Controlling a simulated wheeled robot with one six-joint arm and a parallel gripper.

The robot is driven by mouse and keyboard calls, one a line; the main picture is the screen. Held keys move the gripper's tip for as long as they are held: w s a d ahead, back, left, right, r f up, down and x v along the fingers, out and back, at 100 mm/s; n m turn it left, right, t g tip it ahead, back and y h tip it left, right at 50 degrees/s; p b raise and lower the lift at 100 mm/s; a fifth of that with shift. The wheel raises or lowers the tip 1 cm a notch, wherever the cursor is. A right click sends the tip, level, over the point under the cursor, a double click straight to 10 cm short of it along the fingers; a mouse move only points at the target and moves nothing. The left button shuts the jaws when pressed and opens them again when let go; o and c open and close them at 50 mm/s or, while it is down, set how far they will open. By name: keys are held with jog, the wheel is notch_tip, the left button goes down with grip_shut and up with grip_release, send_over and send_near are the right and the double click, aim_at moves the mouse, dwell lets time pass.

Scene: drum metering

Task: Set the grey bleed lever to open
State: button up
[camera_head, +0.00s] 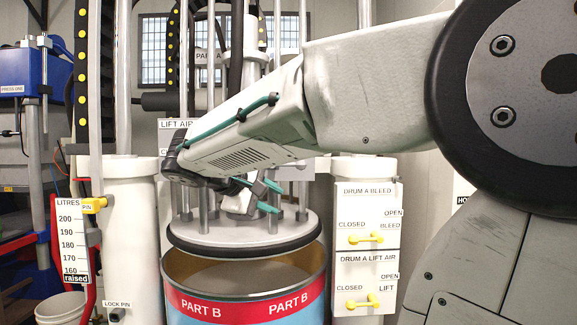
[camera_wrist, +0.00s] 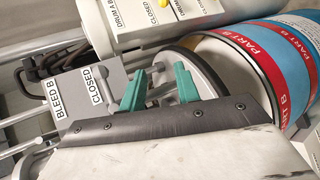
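My gripper (camera_head: 276,198) hangs over the drum's round plate at the centre of the head view. Its two teal fingers stand apart there and in the wrist view (camera_wrist: 159,74), so it is open. In the wrist view a grey box (camera_wrist: 84,105) labelled BLEED B and CLOSED lies left of the fingers. Grey bar-like parts (camera_wrist: 160,91) show between and beside the fingers. I cannot tell whether one is the grey bleed lever or a rod of the plate. In the head view my arm and gripper cover much of that area, and no grey lever is clear.
The Part B drum (camera_head: 245,305) stands open below the round plate (camera_head: 245,238) and its upright rods. A white panel at right carries yellow levers for Drum A Bleed (camera_head: 366,238) and Drum A Lift Air (camera_head: 363,302). A litre scale (camera_head: 72,245) and white column (camera_head: 133,225) stand left.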

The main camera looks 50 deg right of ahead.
aim_at(287, 164)
jog(key=w+d+r+h, duration=0.4)
jog(key=w+d+r, duration=0.1)
jog(key=r, duration=0.2)
jog(key=shift+g, duration=0.4)
jog(key=d, duration=0.6)
jog(key=shift+s+f, duration=0.25)
jog(key=shift+s, duration=0.15)
jog(key=shift+d+f, duration=0.1)
jog(key=shift+d, duration=0.4)
grip_shut()
